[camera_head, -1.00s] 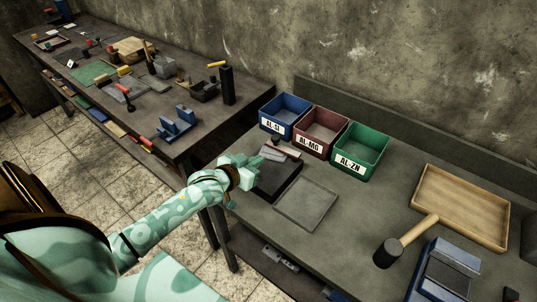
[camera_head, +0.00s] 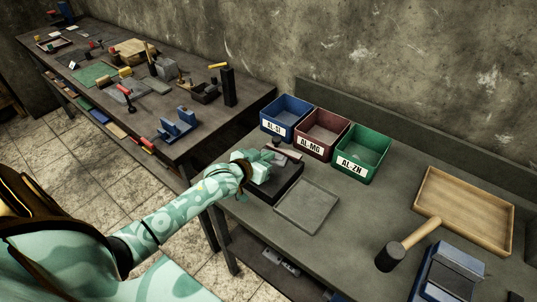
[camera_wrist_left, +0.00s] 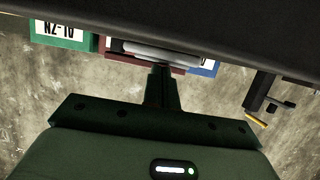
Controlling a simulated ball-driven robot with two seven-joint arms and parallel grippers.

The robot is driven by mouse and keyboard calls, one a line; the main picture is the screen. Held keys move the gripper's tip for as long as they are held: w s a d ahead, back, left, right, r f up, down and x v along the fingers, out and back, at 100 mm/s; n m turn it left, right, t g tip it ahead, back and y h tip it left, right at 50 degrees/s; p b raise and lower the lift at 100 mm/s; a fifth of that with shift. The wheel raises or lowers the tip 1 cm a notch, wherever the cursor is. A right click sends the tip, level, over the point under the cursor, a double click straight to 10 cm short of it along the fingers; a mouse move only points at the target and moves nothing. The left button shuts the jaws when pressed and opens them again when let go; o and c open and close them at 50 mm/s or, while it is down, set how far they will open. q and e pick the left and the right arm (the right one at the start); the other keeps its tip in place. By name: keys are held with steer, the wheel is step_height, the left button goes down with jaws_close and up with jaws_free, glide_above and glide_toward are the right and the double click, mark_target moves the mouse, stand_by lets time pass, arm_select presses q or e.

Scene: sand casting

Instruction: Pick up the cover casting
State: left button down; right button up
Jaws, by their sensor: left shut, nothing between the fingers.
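My left gripper (camera_head: 272,157) comes in from the left over a dark block (camera_head: 288,182) on the right-hand bench. It is shut and empty; its closed fingers also show in the left wrist view (camera_wrist_left: 162,90). Small pale pieces (camera_head: 291,155) lie at the far side of the block, partly hidden by the gripper. One may be the cover casting, but I cannot tell. The upside-down left wrist view shows a pale grey, flat-looking piece (camera_wrist_left: 160,53) just past the fingertips; whether they touch it is unclear. My right gripper is out of view.
Blue (camera_head: 286,115), red (camera_head: 321,133) and green (camera_head: 362,154) labelled bins stand behind the block. A flat grey plate (camera_head: 307,205) lies right of it. A mallet (camera_head: 410,245) and a wooden tray (camera_head: 463,210) are further right. A cluttered second bench (camera_head: 165,90) stands left.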

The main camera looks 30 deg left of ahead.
arm_select(q)
steer(key=s+p, duration=0.2)
steer(key=s, duration=0.1)
steer(key=s+p, duration=0.2)
steer(key=s, duration=0.1)
steer(key=s+p, duration=0.1)
steer(key=s, duration=0.3)
steer(key=shift+a+f+p, duration=0.3)
steer(key=shift+a+p, duration=0.05)
steer(key=shift+p, duration=0.05)
steer(key=shift+s+f, duration=0.25)
steer(key=shift+r+p, duration=0.8)
steer(key=shift+p, duration=0.1)
steer(key=shift+w+a, duration=0.1)
